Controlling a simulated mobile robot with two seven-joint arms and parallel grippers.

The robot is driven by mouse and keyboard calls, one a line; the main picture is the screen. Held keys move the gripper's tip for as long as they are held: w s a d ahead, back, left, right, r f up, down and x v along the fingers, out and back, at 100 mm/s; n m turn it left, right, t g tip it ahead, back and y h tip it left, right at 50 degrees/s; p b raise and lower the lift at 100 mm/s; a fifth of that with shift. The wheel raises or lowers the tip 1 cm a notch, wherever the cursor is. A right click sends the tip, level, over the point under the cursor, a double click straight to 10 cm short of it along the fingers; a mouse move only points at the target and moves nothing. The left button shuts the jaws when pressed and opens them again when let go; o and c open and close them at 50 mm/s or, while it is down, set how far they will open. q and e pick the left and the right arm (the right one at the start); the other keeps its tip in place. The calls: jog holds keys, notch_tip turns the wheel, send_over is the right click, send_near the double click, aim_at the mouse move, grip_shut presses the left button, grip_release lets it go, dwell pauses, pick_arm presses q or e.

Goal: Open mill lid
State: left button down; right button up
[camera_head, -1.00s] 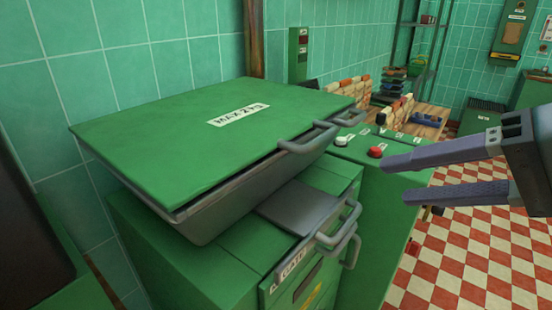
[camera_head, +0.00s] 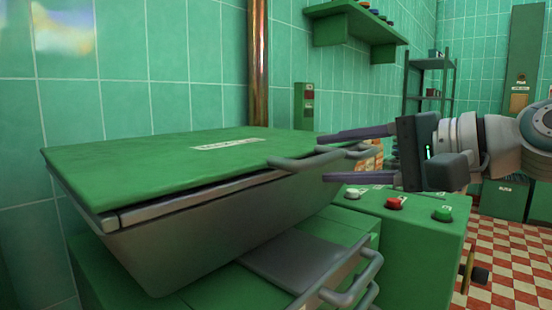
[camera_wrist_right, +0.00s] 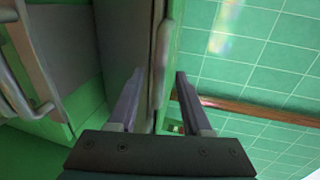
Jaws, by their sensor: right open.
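The mill lid (camera_head: 150,165) is a flat green panel with a white label, lying shut on the mill's grey hopper (camera_head: 190,235). Its grey bar handle (camera_head: 290,164) sticks out at the right end of the front edge. My right gripper (camera_head: 322,157) comes in from the right, with one finger above the handle's level and the other below it. It is open, and the handle seems to lie between the fingers, not clamped. In the right wrist view the gripper (camera_wrist_right: 161,78) straddles the lid edge. My left gripper is not in view.
A grey drawer or tray with a bar handle (camera_head: 350,285) sits under the hopper. A green control box (camera_head: 415,225) with white, red and green buttons stands to the right. A copper pipe (camera_head: 257,65) and tiled wall are behind; a green shelf (camera_head: 350,25) hangs above.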

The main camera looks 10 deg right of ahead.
jog(key=shift+x, duration=1.25)
grip_shut()
dwell(0.5)
